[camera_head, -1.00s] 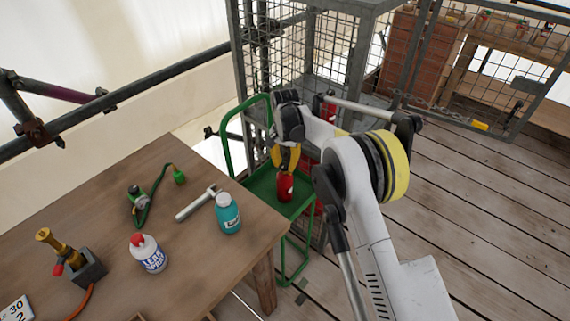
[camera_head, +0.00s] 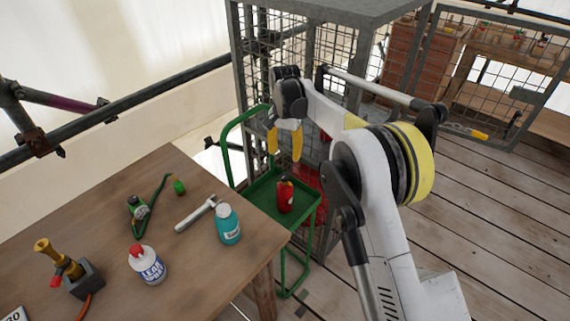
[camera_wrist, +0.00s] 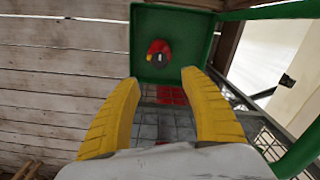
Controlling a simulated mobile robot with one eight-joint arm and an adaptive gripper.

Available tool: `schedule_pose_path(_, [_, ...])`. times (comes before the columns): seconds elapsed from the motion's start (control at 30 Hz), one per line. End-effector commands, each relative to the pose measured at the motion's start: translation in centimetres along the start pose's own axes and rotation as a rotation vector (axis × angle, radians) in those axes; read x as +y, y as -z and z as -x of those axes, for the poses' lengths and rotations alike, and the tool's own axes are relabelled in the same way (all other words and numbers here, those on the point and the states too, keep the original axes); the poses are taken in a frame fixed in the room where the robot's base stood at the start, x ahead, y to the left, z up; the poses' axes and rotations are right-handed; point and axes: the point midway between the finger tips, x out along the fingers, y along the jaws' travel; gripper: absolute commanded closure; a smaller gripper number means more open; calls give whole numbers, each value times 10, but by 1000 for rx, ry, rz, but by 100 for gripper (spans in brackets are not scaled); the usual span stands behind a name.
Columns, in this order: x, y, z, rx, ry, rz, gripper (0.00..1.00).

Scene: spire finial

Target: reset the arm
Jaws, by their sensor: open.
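My gripper (camera_head: 284,147) has yellow fingers spread apart with nothing between them. It hangs above the green trolley (camera_head: 250,207), pointing down. A red canister (camera_head: 285,197) with a dark top stands on the trolley's tray, below the fingertips and apart from them. In the wrist view the two fingers of my gripper (camera_wrist: 168,80) frame an empty gap, and the red canister (camera_wrist: 160,50) shows beyond them on the green tray (camera_wrist: 188,22).
A mesh cage (camera_head: 330,60) stands behind the trolley.

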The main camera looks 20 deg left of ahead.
Motion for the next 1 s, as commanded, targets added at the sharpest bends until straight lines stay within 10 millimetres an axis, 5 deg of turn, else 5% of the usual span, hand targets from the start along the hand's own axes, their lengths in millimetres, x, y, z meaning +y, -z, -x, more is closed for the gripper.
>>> schedule_pose_path(0.2, [0,0,16,0,0,0,47])
schedule_pose_path(0.67, [2,0,18,2,1,0,47])
schedule_pose_path(0.83, [33,6,55,32,23,2,47])
schedule_pose_path(1.0, [103,3,121,104,63,13,47])
